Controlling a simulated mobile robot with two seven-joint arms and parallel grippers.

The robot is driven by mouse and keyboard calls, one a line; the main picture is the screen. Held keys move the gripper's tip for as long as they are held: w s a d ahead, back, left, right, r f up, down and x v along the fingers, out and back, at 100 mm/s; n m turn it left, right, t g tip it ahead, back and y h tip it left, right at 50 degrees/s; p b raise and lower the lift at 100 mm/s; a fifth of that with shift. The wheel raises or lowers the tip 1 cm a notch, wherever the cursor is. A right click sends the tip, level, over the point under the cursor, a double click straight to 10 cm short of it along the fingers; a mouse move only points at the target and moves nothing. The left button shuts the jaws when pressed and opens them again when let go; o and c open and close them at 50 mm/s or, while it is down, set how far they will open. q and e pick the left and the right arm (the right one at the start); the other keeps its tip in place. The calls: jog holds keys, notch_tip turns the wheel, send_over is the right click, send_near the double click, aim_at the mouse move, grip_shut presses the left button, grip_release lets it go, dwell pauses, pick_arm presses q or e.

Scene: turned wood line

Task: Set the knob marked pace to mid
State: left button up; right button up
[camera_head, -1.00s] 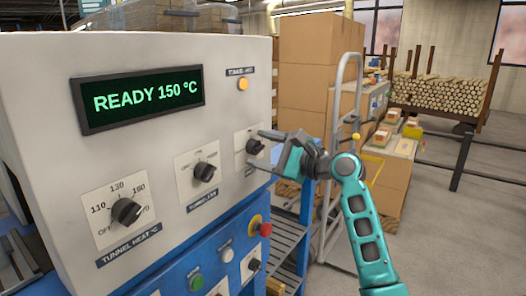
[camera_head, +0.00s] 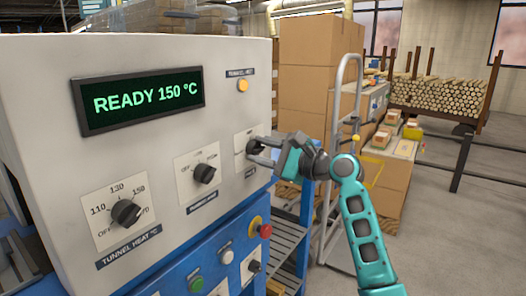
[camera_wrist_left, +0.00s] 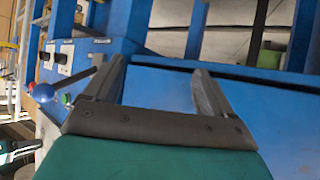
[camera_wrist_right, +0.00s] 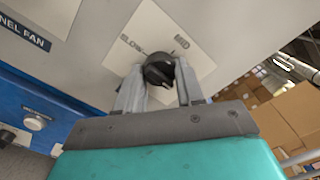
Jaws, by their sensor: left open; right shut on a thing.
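The black round knob (camera_wrist_right: 160,70) sits on a white plate (camera_wrist_right: 190,28) on the machine front, with SLOW and MID printed around it. Its pointer is partly hidden, so I cannot tell its exact setting. My right gripper (camera_wrist_right: 157,82) is shut on this knob, one finger on each side. In the head view the knob (camera_head: 254,146) shows between the fingertips of the right gripper (camera_head: 262,153); the label below it is too small and covered to read. My left gripper (camera_wrist_left: 157,75) is open and empty, near a blue machine frame.
Left of the held knob are a middle knob (camera_head: 205,173) and a tunnel heat knob (camera_head: 127,212). The display (camera_head: 140,98) reads READY 150 °C. A red stop button (camera_head: 265,231) sits below. Boxes (camera_head: 318,80) and a hand truck (camera_head: 345,100) stand behind my right arm.

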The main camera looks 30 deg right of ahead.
jog(key=shift+n, duration=0.3)
jog(key=n, duration=0.2)
jog(key=shift+n+p, duration=0.4)
jog(key=n, duration=0.3)
jog(key=shift+f+n, duration=0.1)
jog(key=shift+n, duration=0.2)
jog(key=n+b, duration=0.3)
jog(key=n, duration=0.5)
jog(key=shift+n, duration=0.4)
jog(key=shift+n+b, duration=0.55)
jog(key=shift+n, duration=0.45)
